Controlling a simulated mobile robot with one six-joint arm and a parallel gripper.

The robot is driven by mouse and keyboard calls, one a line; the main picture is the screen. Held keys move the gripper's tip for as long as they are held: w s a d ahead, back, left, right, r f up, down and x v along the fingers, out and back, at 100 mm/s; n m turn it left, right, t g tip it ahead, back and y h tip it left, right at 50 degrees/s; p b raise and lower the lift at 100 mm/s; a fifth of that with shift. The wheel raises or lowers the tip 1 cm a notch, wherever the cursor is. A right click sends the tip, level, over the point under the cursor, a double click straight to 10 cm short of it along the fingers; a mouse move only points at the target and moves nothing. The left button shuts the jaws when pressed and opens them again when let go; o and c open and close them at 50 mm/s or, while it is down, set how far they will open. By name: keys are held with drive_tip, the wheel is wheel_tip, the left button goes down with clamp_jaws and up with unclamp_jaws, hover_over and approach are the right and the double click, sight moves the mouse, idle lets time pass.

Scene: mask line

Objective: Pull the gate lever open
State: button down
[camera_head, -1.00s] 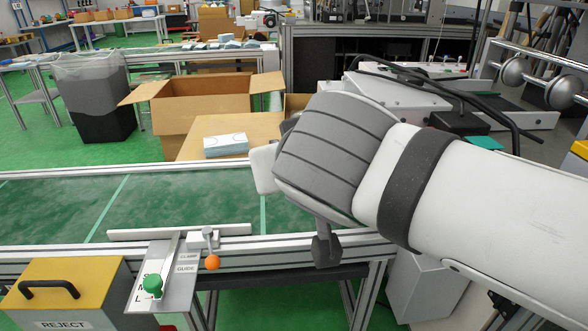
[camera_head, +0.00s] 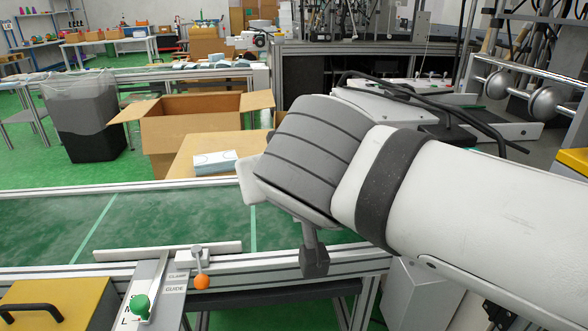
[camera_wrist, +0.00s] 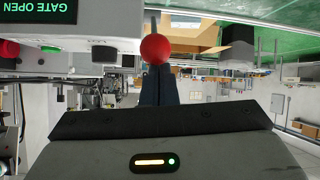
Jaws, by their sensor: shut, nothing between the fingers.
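In the upside-down wrist view, a red ball knob (camera_wrist: 155,48) sits on a thin grey lever rod (camera_wrist: 153,22). A dark panel (camera_wrist: 40,12) with lit green letters reads GATE OPEN, left of the knob. My gripper (camera_wrist: 158,70) has its dark fingers together, with nothing between them. The fingertips overlap the lower edge of the knob in the picture; I cannot tell whether they touch it. In the head view my arm spans the right side, and the red knob does not show there.
The green conveyor (camera_head: 150,222) crosses in front of me. On its near rail are an orange-knobbed clamp lever (camera_head: 202,282) and a green-knobbed guide lever (camera_head: 140,305). A yellow-topped reject box (camera_head: 55,305) stands at front left. An open carton (camera_head: 195,130) stands beyond the conveyor.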

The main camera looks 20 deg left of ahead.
drive_tip(key=a+r+p+v, duration=0.1)
drive_tip(key=p+v, duration=0.2)
drive_tip(key=v, duration=0.6)
drive_tip(key=shift+w+r, duration=0.15)
drive_tip(key=shift+r, duration=0.4)
drive_tip(key=shift+r, duration=0.1)
